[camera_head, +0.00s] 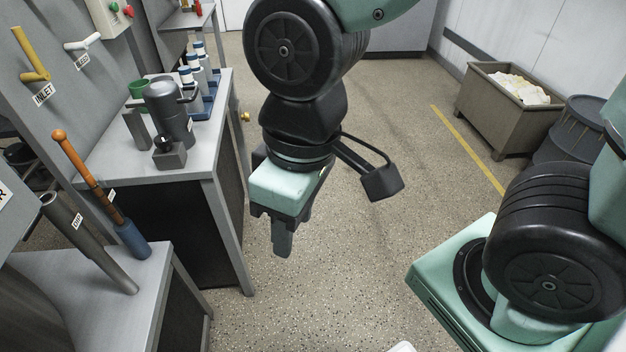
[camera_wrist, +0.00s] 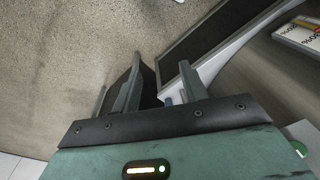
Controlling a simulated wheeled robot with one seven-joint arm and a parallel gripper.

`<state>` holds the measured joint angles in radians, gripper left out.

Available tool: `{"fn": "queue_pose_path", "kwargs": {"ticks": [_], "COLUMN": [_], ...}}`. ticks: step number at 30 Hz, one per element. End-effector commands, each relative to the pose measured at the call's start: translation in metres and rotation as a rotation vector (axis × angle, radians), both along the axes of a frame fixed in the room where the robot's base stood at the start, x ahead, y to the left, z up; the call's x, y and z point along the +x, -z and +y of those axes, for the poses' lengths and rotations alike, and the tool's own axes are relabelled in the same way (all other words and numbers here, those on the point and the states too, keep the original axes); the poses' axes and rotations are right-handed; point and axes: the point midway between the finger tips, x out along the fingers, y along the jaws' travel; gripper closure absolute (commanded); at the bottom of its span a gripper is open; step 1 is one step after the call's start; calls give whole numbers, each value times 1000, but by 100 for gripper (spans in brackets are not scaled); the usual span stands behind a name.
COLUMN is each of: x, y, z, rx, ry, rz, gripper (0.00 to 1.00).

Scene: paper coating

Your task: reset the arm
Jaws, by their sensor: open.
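My gripper (camera_head: 283,238) hangs pointing down over open floor in the head view, to the right of the grey benches. In the wrist view its two fingers (camera_wrist: 160,90) stand apart with nothing held between them. The arm above it is black and pale green, bent at the wrist, and touches nothing that I can see. In the head view the fingers overlap, so the gap between them is hidden there.
A grey bench (camera_head: 205,140) at left holds a dark grey canister (camera_head: 170,115) and several bottles. An orange-handled tool (camera_head: 85,175) leans over the nearer bench (camera_head: 150,290). A bin (camera_head: 490,110) and a drum (camera_head: 575,130) stand at back right. The middle floor is clear.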

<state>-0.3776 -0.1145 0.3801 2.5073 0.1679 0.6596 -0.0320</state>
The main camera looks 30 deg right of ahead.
Motion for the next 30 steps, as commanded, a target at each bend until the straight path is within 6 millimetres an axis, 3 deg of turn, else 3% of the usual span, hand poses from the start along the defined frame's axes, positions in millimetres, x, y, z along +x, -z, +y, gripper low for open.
{"fn": "queue_pose_path", "kwargs": {"ticks": [4,12,20,30], "x": [-15,-15,-15,-15], "y": [15,15,-20,-22], "z": [-18,-18,-18,-18], "rx": [-52,-54,-53,-53], "ry": [-5,-4,-6,-7], "rz": [21,22,22,22], "gripper": [56,56,56,56]}}
